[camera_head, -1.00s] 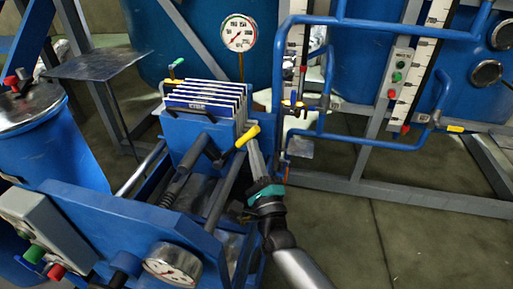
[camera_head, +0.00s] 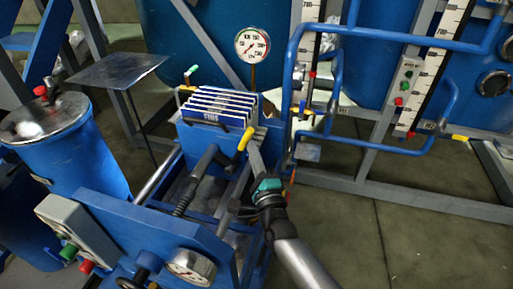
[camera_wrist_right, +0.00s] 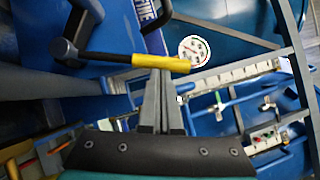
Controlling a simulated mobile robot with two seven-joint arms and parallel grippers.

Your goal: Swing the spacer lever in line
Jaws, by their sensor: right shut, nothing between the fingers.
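The spacer lever is a dark rod with a yellow grip (camera_head: 245,138), in front of the right end of the plate pack (camera_head: 218,108). In the wrist view, the yellow grip (camera_wrist_right: 160,62) lies across, just beyond my fingertips, with the dark rod running left to a pivot block. My right gripper (camera_head: 256,147) is shut with nothing between its fingers. Its tips are close beside the yellow grip on its right; I cannot tell whether they touch. In the wrist view, the shut fingers (camera_wrist_right: 159,82) point at the grip's underside. My left gripper is not in view.
A black handle with a hose (camera_head: 196,172) stands left of the lever. A pressure gauge (camera_head: 252,44) rises behind the plates, and blue pipework (camera_head: 292,95) stands close on the right. A control box (camera_head: 75,225) is at front left. Floor at lower right is clear.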

